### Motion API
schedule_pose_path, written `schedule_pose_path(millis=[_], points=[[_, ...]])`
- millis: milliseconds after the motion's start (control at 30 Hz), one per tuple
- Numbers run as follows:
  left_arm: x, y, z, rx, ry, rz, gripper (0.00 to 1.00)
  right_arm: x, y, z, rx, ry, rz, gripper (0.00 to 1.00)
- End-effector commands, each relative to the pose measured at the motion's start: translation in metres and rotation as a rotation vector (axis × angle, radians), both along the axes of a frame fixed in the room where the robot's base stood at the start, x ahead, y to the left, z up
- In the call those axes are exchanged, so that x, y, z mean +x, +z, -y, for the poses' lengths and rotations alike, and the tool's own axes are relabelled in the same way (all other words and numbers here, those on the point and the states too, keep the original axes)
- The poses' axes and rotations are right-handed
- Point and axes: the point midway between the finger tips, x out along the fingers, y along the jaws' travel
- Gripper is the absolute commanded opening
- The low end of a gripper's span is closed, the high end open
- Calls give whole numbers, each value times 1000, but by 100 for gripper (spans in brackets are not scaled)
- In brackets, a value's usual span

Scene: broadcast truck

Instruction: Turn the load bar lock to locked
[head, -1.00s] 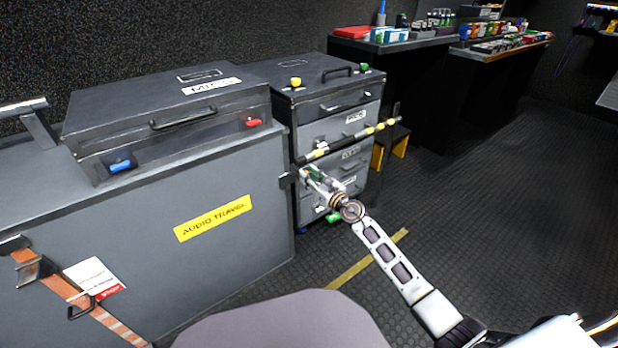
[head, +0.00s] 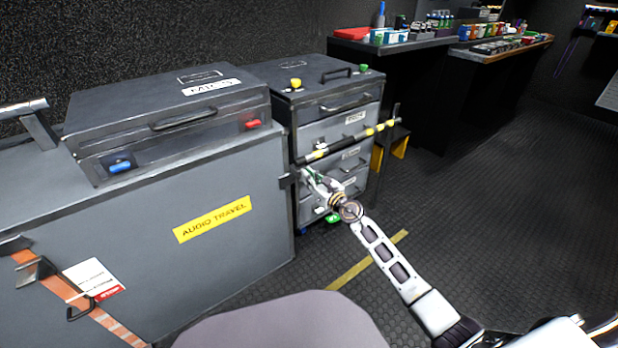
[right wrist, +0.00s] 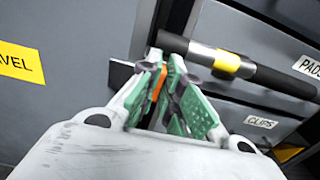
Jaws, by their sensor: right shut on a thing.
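The load bar (head: 350,139) is a black bar with yellow bands that runs across the front of the drawer case. It also shows in the right wrist view (right wrist: 270,77). My right gripper (head: 312,177) is at the bar's left end, just below it. In the right wrist view its green-padded fingers (right wrist: 170,92) are closed around a narrow orange piece, the load bar lock (right wrist: 158,84). The fingers hide most of the lock, so I cannot tell its exact angle. My left gripper is not in view.
The grey drawer case (head: 318,100) stands beside a large grey trunk (head: 150,240) labelled AUDIO TRAVEL, with a black MICS case (head: 165,115) on top. Dark benches (head: 395,70) with small items stand at the back. The floor (head: 480,220) at right is clear.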

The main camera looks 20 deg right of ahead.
Motion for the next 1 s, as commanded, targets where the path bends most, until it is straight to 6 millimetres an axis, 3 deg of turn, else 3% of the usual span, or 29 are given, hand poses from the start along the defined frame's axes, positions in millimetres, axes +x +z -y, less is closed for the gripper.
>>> schedule_pose_path(millis=[467, 1000], points=[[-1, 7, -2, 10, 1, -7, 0, 2, 4, 2, 133, -2, -44, 0], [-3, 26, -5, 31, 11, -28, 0, 4, 4, 6, 550, -2, -193, 0]])
